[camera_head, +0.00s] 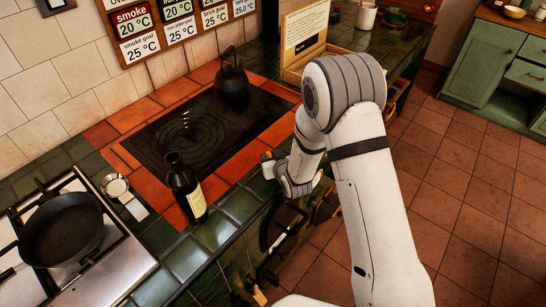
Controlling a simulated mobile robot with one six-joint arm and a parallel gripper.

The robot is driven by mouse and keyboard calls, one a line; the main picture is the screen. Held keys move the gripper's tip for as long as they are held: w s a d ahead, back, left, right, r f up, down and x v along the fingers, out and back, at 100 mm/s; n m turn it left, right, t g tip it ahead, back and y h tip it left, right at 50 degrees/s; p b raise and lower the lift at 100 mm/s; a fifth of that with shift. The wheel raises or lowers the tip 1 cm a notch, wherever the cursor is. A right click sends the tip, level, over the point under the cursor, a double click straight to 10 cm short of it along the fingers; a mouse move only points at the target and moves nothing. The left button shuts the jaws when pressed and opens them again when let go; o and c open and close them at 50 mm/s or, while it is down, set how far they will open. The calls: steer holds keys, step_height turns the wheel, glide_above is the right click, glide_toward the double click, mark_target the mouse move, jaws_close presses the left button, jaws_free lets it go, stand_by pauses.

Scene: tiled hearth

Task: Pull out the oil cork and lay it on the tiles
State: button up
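The oil bottle (184,190) is dark with a cream label and stands upright on the tiles at the front left edge of the hearth. I see no cork in its dark mouth. My gripper (268,167) is to the right of the bottle, apart from it, over the right edge of the tiled counter. A small tan spot (266,157) shows at the fingertips; it may be the cork, but it is too small to be sure. Whether the fingers are shut on it is not clear. Orange tiles (217,187) lie between the bottle and my gripper.
A dark kettle (232,83) stands at the back of the black hotplate (165,140). A black pan (62,229) sits on the stove at left, with a round dial (115,185) beside it. A wooden box (297,68) stands behind my arm. Front green tiles (215,234) are clear.

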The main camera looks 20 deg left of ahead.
steer(key=shift+o, duration=1.1)
steer(key=shift+s, duration=0.1)
steer(key=b+v, duration=0.1)
steer(key=v, duration=0.6)
steer(key=shift+s+d+r+b, duration=0.15)
steer(key=shift+s+d+b, duration=0.1)
steer(key=shift+b, duration=0.05)
